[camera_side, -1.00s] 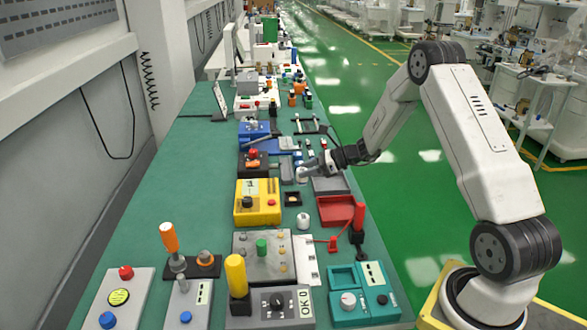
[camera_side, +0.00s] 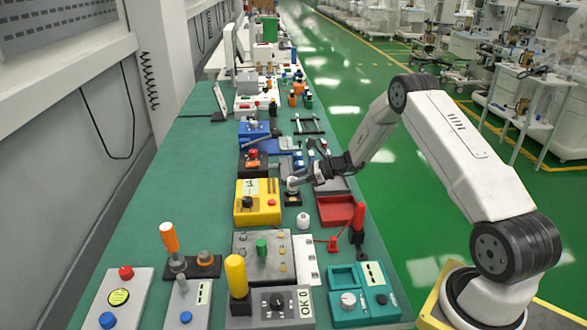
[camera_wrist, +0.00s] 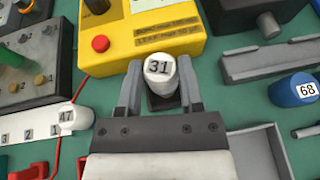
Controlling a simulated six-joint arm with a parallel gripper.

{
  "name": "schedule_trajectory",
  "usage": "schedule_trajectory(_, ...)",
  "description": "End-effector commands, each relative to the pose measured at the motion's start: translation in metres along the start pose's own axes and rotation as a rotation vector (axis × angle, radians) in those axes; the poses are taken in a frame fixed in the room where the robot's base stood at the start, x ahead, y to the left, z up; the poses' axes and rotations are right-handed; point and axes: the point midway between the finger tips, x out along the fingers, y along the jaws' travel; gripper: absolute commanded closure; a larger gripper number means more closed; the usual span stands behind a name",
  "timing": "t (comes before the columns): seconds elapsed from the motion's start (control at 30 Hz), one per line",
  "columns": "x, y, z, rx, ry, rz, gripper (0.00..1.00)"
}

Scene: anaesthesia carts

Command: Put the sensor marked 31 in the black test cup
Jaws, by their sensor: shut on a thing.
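The white sensor marked 31 (camera_wrist: 160,72) is between the fingers of my gripper (camera_wrist: 160,88), which is shut on it, with its number facing the wrist camera. In the side view my gripper (camera_side: 298,184) holds the sensor (camera_side: 292,183) over the black test cup (camera_side: 293,200). Part of the square black cup (camera_wrist: 162,101) shows below the sensor in the wrist view. The sensor hides the cup's opening, so I cannot tell whether the sensor is above it or partly inside.
A yellow box (camera_side: 256,203) with a red button stands close left of the cup. A red tray (camera_side: 335,211) is to the right. Another white sensor, marked 47 (camera_wrist: 73,118), and a blue one, marked 68 (camera_wrist: 295,92), stand nearby. Green bench is bare at far left.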

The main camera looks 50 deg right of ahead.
Motion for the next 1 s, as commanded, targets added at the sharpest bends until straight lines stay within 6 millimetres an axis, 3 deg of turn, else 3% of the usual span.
schedule_trajectory(0.23,0.010,0.000,-0.024,0.001,0.000,0.000,1.00)
schedule_trajectory(0.77,0.012,0.000,-0.030,0.000,0.000,0.000,1.00)
schedule_trajectory(0.8,0.012,0.000,-0.030,0.000,0.000,0.000,0.40)
schedule_trajectory(0.87,0.012,0.000,-0.030,0.000,0.000,0.000,0.21)
schedule_trajectory(1.0,0.012,0.000,-0.030,-0.001,0.000,0.000,0.18)
